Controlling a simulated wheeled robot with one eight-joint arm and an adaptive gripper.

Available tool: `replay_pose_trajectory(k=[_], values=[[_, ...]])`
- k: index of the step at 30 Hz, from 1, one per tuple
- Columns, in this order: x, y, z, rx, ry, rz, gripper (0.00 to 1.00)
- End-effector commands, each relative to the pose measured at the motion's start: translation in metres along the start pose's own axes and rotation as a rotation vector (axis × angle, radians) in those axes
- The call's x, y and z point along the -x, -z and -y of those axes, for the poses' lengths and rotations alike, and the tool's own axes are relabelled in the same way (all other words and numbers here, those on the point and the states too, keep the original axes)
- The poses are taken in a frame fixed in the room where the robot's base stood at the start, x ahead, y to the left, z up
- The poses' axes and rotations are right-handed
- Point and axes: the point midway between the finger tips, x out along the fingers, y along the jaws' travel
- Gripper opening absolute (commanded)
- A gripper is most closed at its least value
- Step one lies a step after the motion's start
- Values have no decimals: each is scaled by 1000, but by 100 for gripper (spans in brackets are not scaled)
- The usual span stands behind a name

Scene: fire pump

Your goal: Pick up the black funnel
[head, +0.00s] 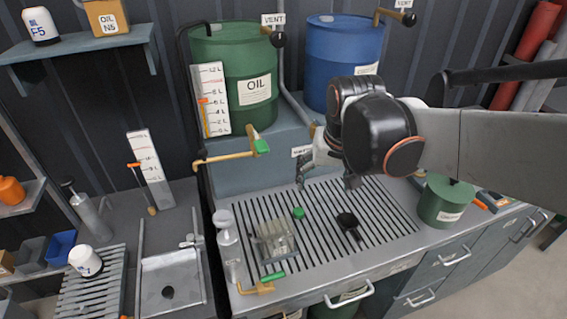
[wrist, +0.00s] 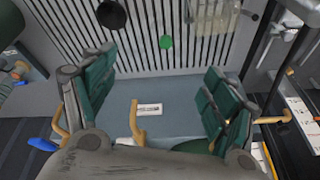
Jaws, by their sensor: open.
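The black funnel (head: 348,222) lies on the slotted drain grate of the workbench, right of the grate's middle. In the wrist view a dark round shape, likely the funnel (wrist: 111,14), shows at the top edge, up and left of the fingers. My gripper (head: 326,178) is open and empty above the back of the grate, behind the funnel and apart from it. In the wrist view both green-padded fingers of my gripper (wrist: 160,75) stand wide apart with nothing between them.
A clear container (head: 275,241) and a green cap (head: 298,213) stand left of the funnel. A pump bottle (head: 229,245) is farther left, and a green canister (head: 446,200) is to the right. Green (head: 238,75) and blue (head: 343,60) drums stand behind, with a tap (head: 235,154) sticking out.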

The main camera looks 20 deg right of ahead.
Motion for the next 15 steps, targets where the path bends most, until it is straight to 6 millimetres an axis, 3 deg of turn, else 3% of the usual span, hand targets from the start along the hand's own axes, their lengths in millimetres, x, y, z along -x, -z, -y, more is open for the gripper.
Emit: replay_pose_trajectory(k=[1, 6, 15], values=[[-6, 14, -6, -35, -12, 25, 79], [-43, 30, -36, -120, -53, 128, 79], [-96, 38, -82, -227, -99, 270, 79]])
